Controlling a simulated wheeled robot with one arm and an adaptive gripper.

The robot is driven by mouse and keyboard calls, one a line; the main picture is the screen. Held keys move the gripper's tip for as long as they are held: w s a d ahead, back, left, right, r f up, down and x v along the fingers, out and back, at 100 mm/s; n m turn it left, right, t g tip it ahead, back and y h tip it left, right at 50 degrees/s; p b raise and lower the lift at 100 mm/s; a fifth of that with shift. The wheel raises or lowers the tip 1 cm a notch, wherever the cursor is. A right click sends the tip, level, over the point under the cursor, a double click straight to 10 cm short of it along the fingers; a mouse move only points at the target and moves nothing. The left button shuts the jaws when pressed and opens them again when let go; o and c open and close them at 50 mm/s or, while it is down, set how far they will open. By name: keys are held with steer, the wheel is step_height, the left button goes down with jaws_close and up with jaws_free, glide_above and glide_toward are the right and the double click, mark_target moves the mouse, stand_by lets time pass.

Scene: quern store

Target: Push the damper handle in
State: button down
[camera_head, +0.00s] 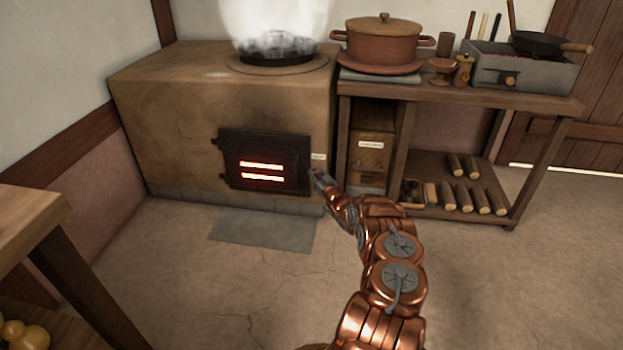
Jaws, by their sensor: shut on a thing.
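The clay stove (170,120) stands against the back wall, with a black fire door (265,147) in its front. A small pale label (318,156) is on the stove front, right of the door. My gripper (317,176) is just below this label, at the stove front, shut on the damper handle. The handle itself is hidden by my gripper, so how far it sticks out cannot be told. My copper arm reaches to it from the lower right.
Fire glows through the door slots and smoke rises from the stove top. A wooden table (455,92) right of the stove carries a lidded pot (383,48) and a pan (540,43). Logs (477,198) lie on its lower shelf. Another table (28,212) is at left. The middle floor is clear.

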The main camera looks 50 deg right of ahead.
steer(key=shift+d+r, duration=0.1)
steer(key=shift+d, duration=0.05)
steer(key=c, duration=1)
jaws_free()
steer(key=shift+o, duration=0.2)
steer(key=shift+s, duration=0.1)
steer(key=v, duration=1.1)
steer(key=shift+s+a, duration=0.3)
